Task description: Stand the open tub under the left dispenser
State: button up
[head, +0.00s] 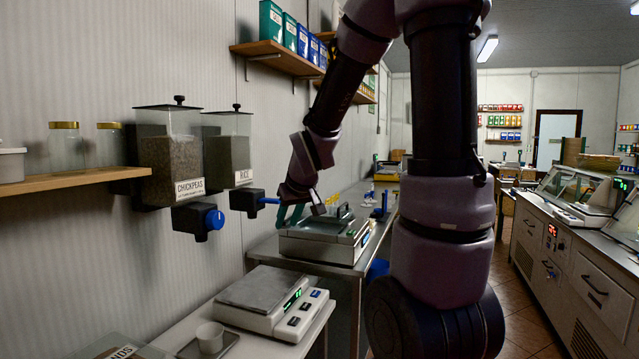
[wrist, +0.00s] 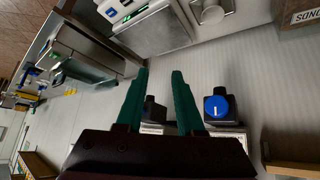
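The left dispenser (head: 172,155) is a clear wall hopper labelled CHICKPEAS, with a dark spout and blue knob (head: 214,219); the knob also shows in the wrist view (wrist: 216,106). A small pale tub (head: 210,336) stands upright on a dark square tray (head: 232,342) on the counter, below and near the left dispenser's spout. It shows at the top of the wrist view (wrist: 212,13); I cannot tell if it is exactly under the spout. My gripper (head: 290,216) is raised right of the RICE dispenser. Its green fingers (wrist: 160,72) are apart and empty.
The RICE dispenser (head: 228,150) hangs beside the left one. A digital scale (head: 270,290) stands right of the tub. A labelled box (head: 122,351) sits at the front left. A shelf (head: 70,180) holds jars.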

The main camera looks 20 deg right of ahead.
jog(key=s+r+m, duration=0.2)
jog(key=s+r, duration=0.4)
jog(key=s, duration=0.4)
jog(key=s+r+m+y, duration=0.1)
jog(key=s+r+m, duration=0.2)
jog(key=s+r, duration=0.3)
jog(key=s, duration=0.4)
jog(key=shift+m+g+y, duration=0.3)
